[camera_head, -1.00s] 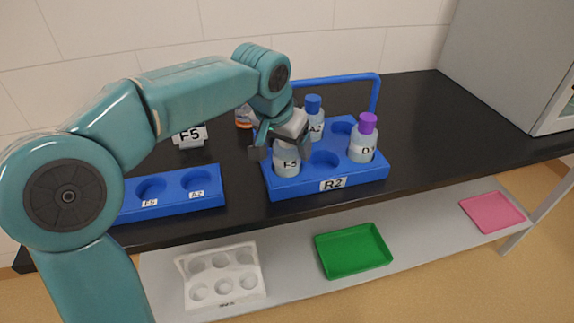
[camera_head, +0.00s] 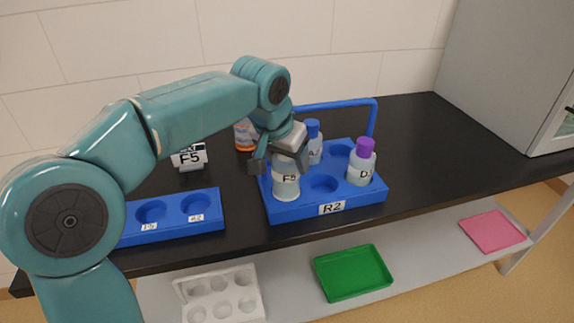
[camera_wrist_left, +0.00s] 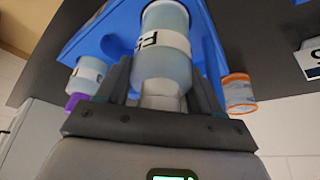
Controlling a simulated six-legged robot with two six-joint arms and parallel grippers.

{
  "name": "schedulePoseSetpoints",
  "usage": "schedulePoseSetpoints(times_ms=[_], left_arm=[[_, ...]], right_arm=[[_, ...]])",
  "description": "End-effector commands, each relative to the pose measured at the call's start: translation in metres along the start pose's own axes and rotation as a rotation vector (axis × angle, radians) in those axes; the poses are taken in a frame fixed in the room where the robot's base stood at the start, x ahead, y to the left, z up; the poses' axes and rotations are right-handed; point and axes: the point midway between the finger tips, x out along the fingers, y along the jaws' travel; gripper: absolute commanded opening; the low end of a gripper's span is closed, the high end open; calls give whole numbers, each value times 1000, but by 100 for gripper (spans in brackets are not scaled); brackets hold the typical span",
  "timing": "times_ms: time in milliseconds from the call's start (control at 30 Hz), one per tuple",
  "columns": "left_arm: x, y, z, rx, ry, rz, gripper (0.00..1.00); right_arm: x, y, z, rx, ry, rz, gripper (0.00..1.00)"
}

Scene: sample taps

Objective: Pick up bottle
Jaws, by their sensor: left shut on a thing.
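The bottle labelled F5 (camera_head: 286,187) is pale and translucent with a white label. In the left wrist view, the bottle (camera_wrist_left: 165,62) sits between the two dark fingers (camera_wrist_left: 165,88). My right gripper is not in view.
A purple-capped bottle (camera_head: 361,168) and a blue-capped bottle (camera_head: 313,146) stand in the rack, whose handle (camera_head: 335,104) arches behind. Trays lie on the lower shelf.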

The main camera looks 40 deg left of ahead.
Motion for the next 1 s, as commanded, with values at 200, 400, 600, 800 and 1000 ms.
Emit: schedulePoseSetpoints(times_ms=[200, 400, 600, 800, 1000], left_arm=[[-39, 0, -17, 1, 4, 1, 26], [-52, 0, 16, 0, 3, 0, 26], [-76, 0, 72, 0, 6, 2, 26], [-96, 0, 120, 1, 4, 1, 26], [-106, 0, 144, 0, 2, 0, 26]], right_arm=[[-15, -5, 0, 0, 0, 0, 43], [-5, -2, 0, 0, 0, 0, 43], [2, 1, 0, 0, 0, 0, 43], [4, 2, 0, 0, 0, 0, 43], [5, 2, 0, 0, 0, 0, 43]])
